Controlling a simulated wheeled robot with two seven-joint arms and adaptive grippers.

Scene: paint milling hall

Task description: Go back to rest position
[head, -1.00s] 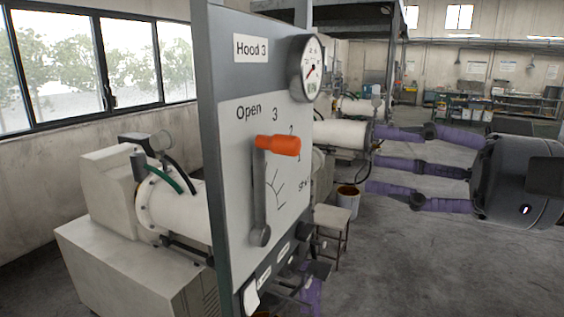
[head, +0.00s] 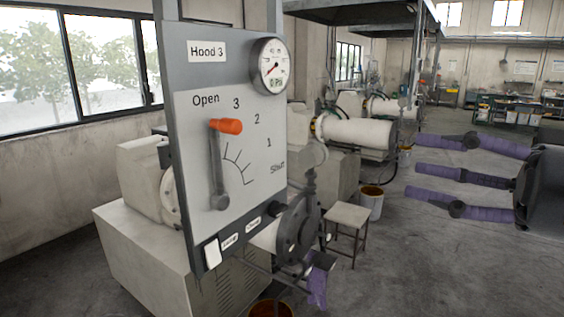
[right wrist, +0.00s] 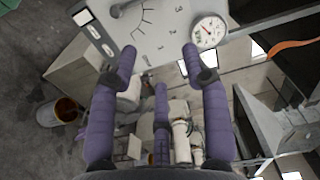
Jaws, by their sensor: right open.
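My right gripper (head: 424,166) shows at the right of the head view, with three purple-wrapped fingers pointing left. The fingers are spread, open and empty, well apart from the Hood 3 panel (head: 180,110). In the right wrist view the open fingers (right wrist: 160,68) reach up the picture, with the panel (right wrist: 160,42) beyond them. The panel's lever (head: 216,172) has an orange handle (head: 226,126). It stands nearly upright, with its handle just below the 3, between Open and 2.
A round gauge (head: 270,66) is on the panel's upper right corner. White mill machines (head: 352,132) stand behind it. A stool (head: 347,215) and a bucket (head: 370,203) stand on the floor. Floor at right is clear.

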